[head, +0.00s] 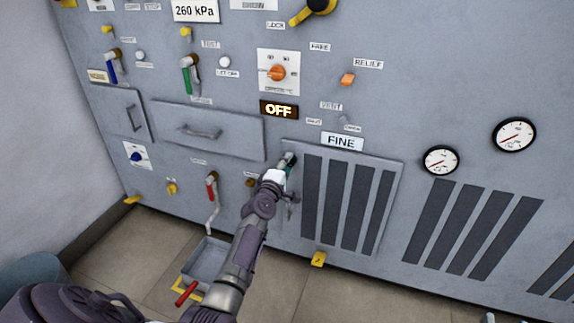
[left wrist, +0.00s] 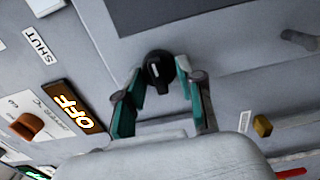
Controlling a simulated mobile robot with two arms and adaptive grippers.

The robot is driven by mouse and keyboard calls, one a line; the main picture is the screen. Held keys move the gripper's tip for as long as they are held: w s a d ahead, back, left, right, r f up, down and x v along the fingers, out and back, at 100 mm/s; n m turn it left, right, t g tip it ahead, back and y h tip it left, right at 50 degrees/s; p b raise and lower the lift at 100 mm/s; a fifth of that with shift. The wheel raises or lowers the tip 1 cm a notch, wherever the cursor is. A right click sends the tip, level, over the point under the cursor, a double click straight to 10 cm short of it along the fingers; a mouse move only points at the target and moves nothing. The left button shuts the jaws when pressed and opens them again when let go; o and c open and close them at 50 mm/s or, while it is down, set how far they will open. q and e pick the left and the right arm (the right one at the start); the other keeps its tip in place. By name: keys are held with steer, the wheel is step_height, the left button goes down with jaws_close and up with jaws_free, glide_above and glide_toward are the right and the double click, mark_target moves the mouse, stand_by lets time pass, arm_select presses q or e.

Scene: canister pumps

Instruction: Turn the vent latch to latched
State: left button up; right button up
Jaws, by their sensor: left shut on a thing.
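The vent latch (left wrist: 159,71) is a small black knob with a pale mark, seen in the left wrist view beside the edge of a panel. My left gripper (left wrist: 160,76) has its teal fingers on either side of this knob and is shut on it. In the head view my left gripper (head: 287,163) is at the upper left edge of the slotted vent panel (head: 312,262) under the FINE sign. There the gripper covers the latch, so its angle cannot be read. Only slivers at the bottom right edge may be my right gripper.
A red-handled lever (head: 211,188) stands left of my arm, with a grey tray (head: 208,258) on the floor below. A lit OFF display (head: 279,110) and an orange knob (head: 277,73) are above. Two gauges (head: 440,160) are to the right. A drawer (head: 230,147) is left of the gripper.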

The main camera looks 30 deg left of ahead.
arm_select(q)
steer(key=o, duration=1.1)
steer(key=shift+o, duration=0.2)
steer(key=v, duration=1.2)
